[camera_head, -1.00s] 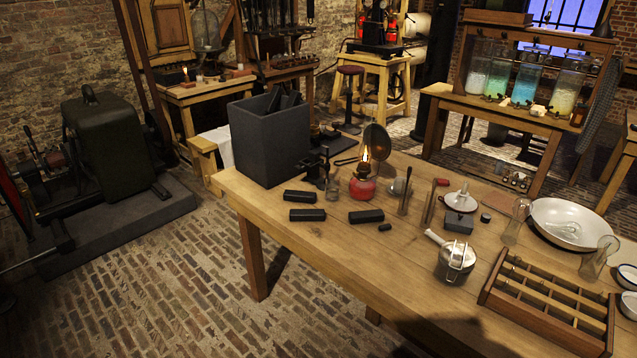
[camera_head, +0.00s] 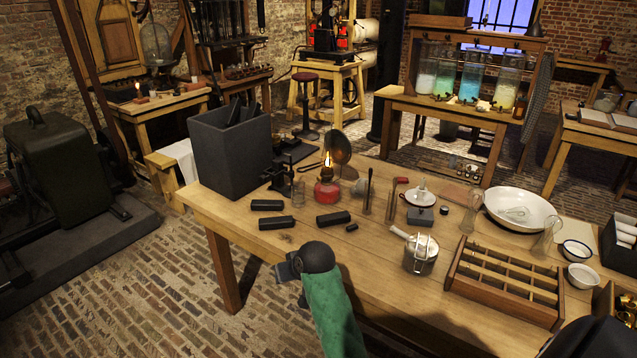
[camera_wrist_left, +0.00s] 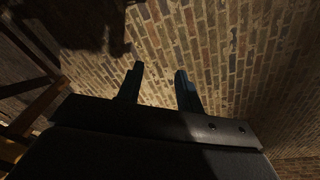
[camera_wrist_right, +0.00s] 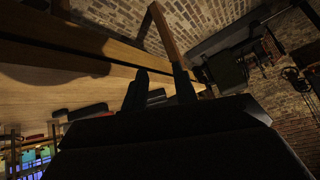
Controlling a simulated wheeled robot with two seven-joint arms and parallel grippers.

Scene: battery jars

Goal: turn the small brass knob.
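A small brass knob is too small for me to single out in any view. A lit oil lamp (camera_head: 327,191) with a red base and a round reflector (camera_head: 338,147) behind it stands near the table's back edge. Glass jars (camera_head: 471,81) of coloured liquid stand in a wooden case at the back, with small dark fittings low on their fronts. My right gripper (camera_head: 284,268) is in front of the table's near edge, well apart from the lamp; its fingers are apart and empty in the right wrist view (camera_wrist_right: 160,88). My left gripper (camera_wrist_left: 158,85) is open and empty over the brick floor, outside the head view.
The wooden table (camera_head: 370,262) carries dark blocks (camera_head: 277,222), a lidded metal pot (camera_head: 420,254), a divided wooden rack (camera_head: 452,278) and a white basin (camera_head: 485,205). A tall dark box (camera_head: 230,160) stands at its left end.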

